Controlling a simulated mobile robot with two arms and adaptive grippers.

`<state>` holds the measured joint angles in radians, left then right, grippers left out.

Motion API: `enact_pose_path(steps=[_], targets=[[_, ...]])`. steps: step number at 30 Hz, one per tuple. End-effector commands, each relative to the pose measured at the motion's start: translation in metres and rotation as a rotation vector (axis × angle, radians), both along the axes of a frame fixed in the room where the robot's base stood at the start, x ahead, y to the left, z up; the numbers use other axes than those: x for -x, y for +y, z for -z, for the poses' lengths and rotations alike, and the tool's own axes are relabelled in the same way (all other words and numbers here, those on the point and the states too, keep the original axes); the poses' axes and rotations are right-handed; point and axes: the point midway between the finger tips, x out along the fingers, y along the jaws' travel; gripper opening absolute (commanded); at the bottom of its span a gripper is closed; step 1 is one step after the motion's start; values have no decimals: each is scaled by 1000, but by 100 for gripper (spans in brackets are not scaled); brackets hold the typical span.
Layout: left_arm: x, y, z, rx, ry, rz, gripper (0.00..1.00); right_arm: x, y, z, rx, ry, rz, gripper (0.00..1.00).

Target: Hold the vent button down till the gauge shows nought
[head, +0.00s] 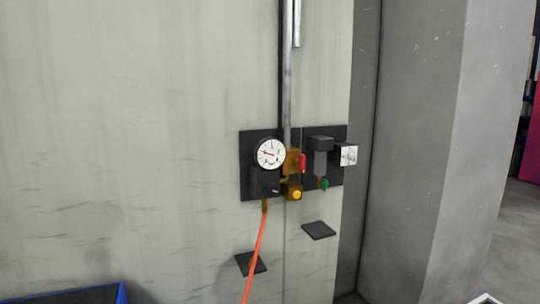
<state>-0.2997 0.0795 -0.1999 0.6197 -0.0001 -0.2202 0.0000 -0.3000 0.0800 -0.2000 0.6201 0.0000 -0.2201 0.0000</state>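A round white gauge (271,154) with a dark rim is mounted on a black plate (248,180) on the pale wall. A red needle or mark crosses the left part of its face, but the reading is too small to tell. A yellow round button (297,195), which looks like the vent button, sits on a brass block just below and right of the gauge. Nothing touches the button. Neither of my grippers can be made out in the head view.
A red handle (302,162) sits right of the gauge, near a dark filter unit (320,158) with a green part below. An orange hose (256,252) hangs from the gauge's block. Dark pads (318,230) jut out below. A grey pillar (418,140) stands right.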

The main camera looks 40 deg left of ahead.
Motion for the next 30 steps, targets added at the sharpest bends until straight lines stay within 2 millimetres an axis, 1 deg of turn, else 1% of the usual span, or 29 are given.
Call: enact_pose_path(steps=[1,6,8,9,30], targets=[[0,0,0,0,0,0,32,0,0,0,0,0,0,0],[0,0,0,0,0,0,10,0,0,0,0,0,0,0],[0,0,0,0,0,0,2,0,0,0,0,0,0,0],[0,0,0,0,0,0,0,0,0,0,0,0,0,0],[0,0,0,0,0,0,0,0,0,0,0,0,0,0]])
